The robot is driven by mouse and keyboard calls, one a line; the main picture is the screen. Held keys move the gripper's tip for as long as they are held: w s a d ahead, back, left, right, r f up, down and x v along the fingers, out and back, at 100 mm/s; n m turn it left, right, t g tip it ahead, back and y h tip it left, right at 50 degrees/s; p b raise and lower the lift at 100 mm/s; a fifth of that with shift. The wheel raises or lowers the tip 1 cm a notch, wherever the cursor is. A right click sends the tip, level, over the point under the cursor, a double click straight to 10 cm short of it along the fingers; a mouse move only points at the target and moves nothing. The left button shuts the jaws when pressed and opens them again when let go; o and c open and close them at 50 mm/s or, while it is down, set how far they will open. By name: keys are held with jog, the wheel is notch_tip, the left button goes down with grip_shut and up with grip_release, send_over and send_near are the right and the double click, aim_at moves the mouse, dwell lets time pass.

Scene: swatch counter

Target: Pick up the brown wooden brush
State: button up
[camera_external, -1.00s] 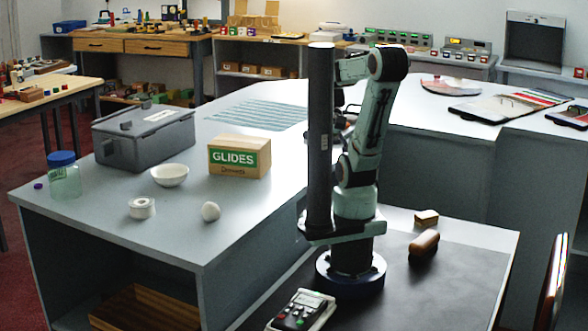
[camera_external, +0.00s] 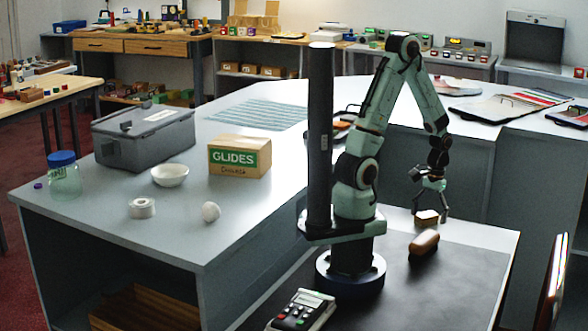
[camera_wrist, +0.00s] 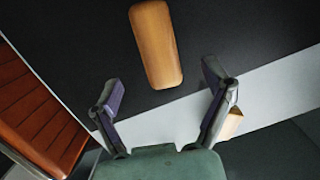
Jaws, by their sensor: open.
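The brown wooden brush (camera_external: 424,243) lies on the black mat of the low table, to the right of my arm's base. In the wrist view the brush (camera_wrist: 156,44) shows its smooth wooden top, beyond my fingertips and a little left of the middle. My gripper (camera_external: 431,207) is open and empty. It is above the table, pointing down, just behind the brush and over a small tan block (camera_external: 427,217). In the wrist view my gripper (camera_wrist: 163,86) has its fingers spread, with the brush apart from both. The brush's underside is hidden.
The small tan block (camera_wrist: 232,123) shows beside my right finger in the wrist view. A keypad device (camera_external: 302,309) stands at the table's front left. The black mat (camera_external: 455,285) is clear around the brush. A chair-like brown slatted thing (camera_wrist: 35,110) is at the wrist view's left.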

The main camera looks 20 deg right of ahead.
aim_at(426, 237)
jog(key=shift+s+f, duration=0.25)
jog(key=shift+f, duration=0.05)
jog(key=f, duration=0.6)
jog(key=shift+s+a, duration=0.2)
jog(key=shift+a, duration=0.2)
jog(key=c, duration=1.3)
